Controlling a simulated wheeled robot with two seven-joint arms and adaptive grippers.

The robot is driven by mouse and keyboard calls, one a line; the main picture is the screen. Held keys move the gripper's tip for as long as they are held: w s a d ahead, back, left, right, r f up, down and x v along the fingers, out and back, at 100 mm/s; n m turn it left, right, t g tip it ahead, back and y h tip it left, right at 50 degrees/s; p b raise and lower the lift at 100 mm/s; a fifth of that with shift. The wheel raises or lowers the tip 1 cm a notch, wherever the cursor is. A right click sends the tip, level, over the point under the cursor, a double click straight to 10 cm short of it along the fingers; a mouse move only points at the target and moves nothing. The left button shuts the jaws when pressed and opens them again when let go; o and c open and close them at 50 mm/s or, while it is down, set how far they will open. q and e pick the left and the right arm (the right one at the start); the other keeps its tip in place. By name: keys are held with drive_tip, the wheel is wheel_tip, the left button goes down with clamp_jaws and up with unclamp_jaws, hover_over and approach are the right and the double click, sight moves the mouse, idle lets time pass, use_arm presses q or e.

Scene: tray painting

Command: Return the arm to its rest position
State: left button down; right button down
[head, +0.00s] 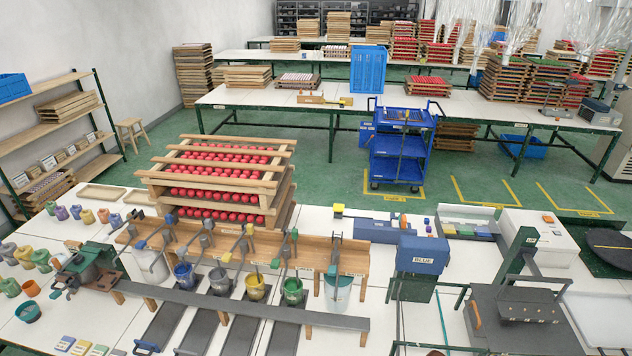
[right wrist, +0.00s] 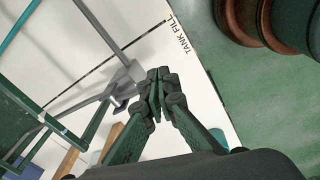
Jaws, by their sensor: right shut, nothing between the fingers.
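My right gripper (right wrist: 158,88) shows in the right wrist view with its dark green fingers closed together and nothing between them. It is over the white table (right wrist: 205,85) near that table's edge, beside the printed words TANK FILL. Its height above the table is hard to judge. A thin grey bar and bracket (right wrist: 128,78) lie just left of the fingertips, and I cannot tell whether they touch. I cannot make out either gripper in the head view. My left gripper is not seen.
A green frame (right wrist: 40,115) stands left of the gripper. In the head view, a wooden rack (head: 320,255) with paint cups, a box marked BLUE (head: 422,255) and a grey machine (head: 525,315) crowd the front table. Stacked trays (head: 220,175) hold red balls. Green floor (head: 330,190) lies behind.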

drive_tip(key=s+d+r+m+t+h, duration=0.1)
drive_tip(key=s+r+m, duration=0.3)
drive_tip(key=s+m, duration=0.3)
drive_tip(key=s+d+r+m+t, duration=0.1)
drive_tip(key=s+r+m, duration=0.3)
drive_tip(key=s, duration=0.5)
wheel_tip(320, 180, down, 36)
drive_tip(key=a+b, duration=0.1)
drive_tip(key=b, duration=0.7)
drive_tip(key=s+f+g+b, duration=0.1)
drive_tip(key=s+f+b, duration=0.3)
drive_tip(key=s+f, duration=0.6)
drive_tip(key=s+f+g+b, duration=0.1)
drive_tip(key=s+f+b, duration=0.3)
drive_tip(key=s+f, duration=0.7)
wheel_tip(320, 180, down, 8)
drive_tip(key=shift+a+r+n+y, duration=0.2)
drive_tip(key=shift+a+n+y, duration=0.1)
drive_tip(key=shift+s, duration=0.1)
